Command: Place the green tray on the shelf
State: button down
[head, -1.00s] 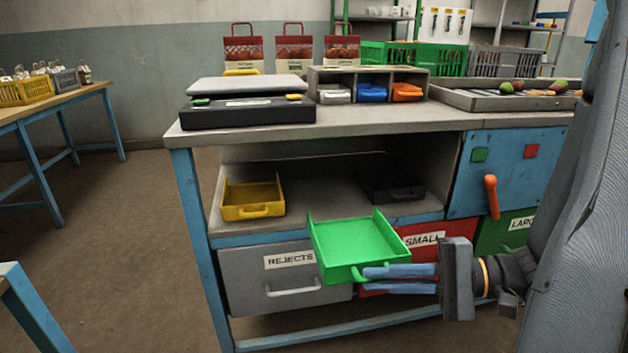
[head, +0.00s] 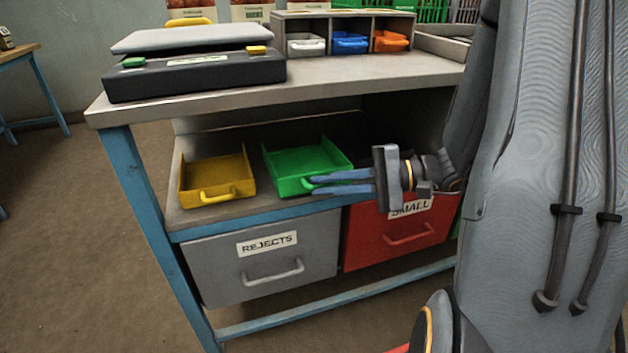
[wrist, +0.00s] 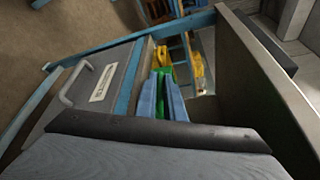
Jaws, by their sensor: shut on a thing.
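The green tray (head: 293,164) is on or just above the shelf (head: 262,204) under the worktop, to the right of the yellow tray; I cannot tell whether its base touches. It looks about level, with its handle toward the front right. My gripper (head: 316,184) is shut on the tray's handle, its blue fingers reaching in from the right. In the wrist view the blue fingers (wrist: 163,92) point into the shelf opening, and a little green of the tray (wrist: 165,56) shows beyond them.
The yellow tray (head: 217,178) stands at the shelf's left end, close beside the green one. The worktop (head: 330,75) is above. Below are the grey REJECTS drawer (head: 265,265) and red SMALL drawer (head: 395,240). The black tray seen earlier is hidden or barely visible behind my gripper.

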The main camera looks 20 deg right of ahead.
aim_at(316, 167)
jog(key=w+b, duration=0.1)
jog(key=w, duration=0.6)
jog(key=shift+w+f+b, duration=0.1)
jog(key=shift+f+b, duration=0.45)
jog(key=shift+f, duration=1.25)
jog(key=c, duration=1.9)
grip_release()
jog(key=shift+o, duration=0.2)
